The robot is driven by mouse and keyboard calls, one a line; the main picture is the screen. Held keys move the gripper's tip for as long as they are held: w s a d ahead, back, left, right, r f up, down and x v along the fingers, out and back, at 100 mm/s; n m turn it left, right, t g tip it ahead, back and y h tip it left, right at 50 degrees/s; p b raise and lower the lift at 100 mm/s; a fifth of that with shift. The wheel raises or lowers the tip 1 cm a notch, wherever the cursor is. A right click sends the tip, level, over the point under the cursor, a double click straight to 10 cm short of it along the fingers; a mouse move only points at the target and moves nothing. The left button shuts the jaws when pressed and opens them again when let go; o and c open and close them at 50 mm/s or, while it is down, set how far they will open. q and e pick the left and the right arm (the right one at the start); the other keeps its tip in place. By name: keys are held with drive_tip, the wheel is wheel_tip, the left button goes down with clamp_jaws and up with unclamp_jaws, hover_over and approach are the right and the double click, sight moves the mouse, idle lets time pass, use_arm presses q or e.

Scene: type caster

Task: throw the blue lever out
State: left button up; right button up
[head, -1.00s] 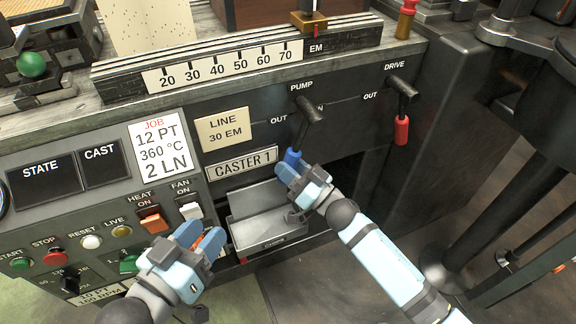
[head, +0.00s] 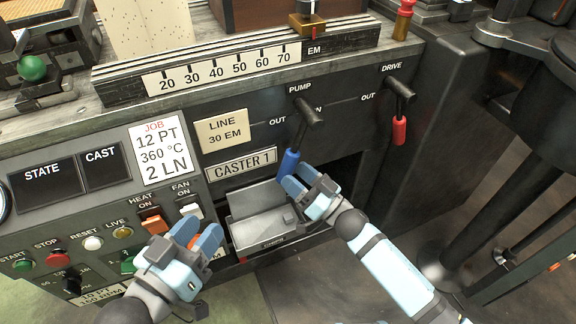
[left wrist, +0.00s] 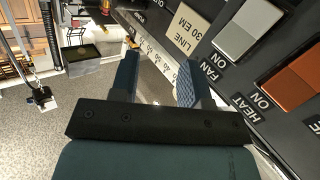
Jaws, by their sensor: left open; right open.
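The blue lever (head: 289,162) hangs under the PUMP label on the dark panel, its black arm running up to a pivot (head: 309,111) and its blue grip at the lower end. My right gripper (head: 302,185) is open just below and right of the blue grip. Whether a fingertip touches the grip I cannot tell. My left gripper (head: 202,236) is open and empty in front of the panel, below the FAN switch (head: 190,211). In the left wrist view its two fingers (left wrist: 160,85) stand apart with nothing between them.
The red DRIVE lever (head: 399,130) hangs to the right of the blue one. A grey metal tray (head: 262,228) sits in the opening below the CASTER 1 plate. Buttons and the HEAT switch (head: 153,222) line the panel at left. A black column stands at right.

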use_arm(q)
wheel_tip(320, 180, up, 4)
drive_tip(key=shift+a+f+t+p, duration=0.1)
drive_tip(key=shift+a+t+p, duration=0.05)
drive_tip(key=shift+t+p, duration=0.8)
use_arm(e)
drive_tip(key=v, duration=1)
drive_tip(key=shift+s+d+f, duration=0.1)
drive_tip(key=shift+s+d, duration=0.05)
drive_tip(key=shift+s, duration=0.05)
